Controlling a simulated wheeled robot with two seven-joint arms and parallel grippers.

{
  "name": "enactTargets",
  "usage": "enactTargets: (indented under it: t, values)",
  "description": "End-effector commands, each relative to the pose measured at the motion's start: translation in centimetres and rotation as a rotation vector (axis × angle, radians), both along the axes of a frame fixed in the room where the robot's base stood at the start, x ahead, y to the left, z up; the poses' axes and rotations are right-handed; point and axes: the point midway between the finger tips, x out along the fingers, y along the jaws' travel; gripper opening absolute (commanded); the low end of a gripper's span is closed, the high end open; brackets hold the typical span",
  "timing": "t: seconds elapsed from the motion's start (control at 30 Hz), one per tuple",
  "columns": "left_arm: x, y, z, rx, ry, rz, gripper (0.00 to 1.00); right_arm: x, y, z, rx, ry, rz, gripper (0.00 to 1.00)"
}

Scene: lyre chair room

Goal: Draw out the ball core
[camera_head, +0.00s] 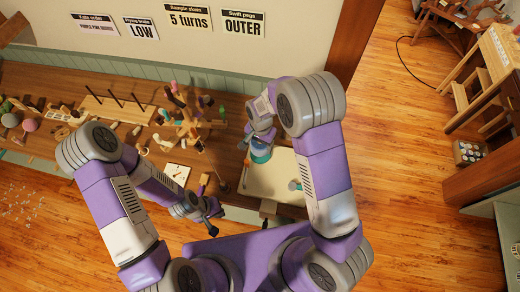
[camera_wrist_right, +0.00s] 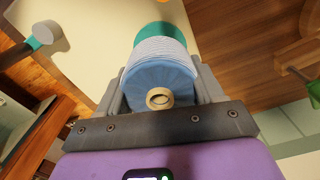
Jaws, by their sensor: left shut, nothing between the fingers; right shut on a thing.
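A ball of wound blue yarn (camera_wrist_right: 162,80) sits between the fingers of my right gripper (camera_wrist_right: 160,95) in the right wrist view. A pale ring-shaped end (camera_wrist_right: 159,98), perhaps the core, shows in the middle of its near face. A teal part (camera_wrist_right: 160,32) shows beyond the yarn. In the head view the blue ball (camera_head: 261,144) is under my right gripper (camera_head: 260,136), over the pale board's left end. The fingers hide part of the ball's sides. My left gripper (camera_head: 213,225) is shut and empty, near the table's front edge, apart from the ball.
The pale board (camera_head: 275,183) lies on the wooden workbench (camera_head: 232,105). A small teal-and-grey piece (camera_head: 295,185) lies on it. To the left are a wooden stand with colored pegs (camera_head: 185,115), a white sheet (camera_head: 177,173) and several small items. Signs hang on the wall behind.

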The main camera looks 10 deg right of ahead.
Motion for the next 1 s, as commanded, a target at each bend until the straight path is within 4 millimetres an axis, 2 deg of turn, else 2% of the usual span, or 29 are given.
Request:
enactTargets:
  t: [1.0]
  values:
    - [0.0,0.0,3.1,0.0,0.0,0.0,0.0,0.0,0.0,4.3,0.0,0.0,0.001,0.3]
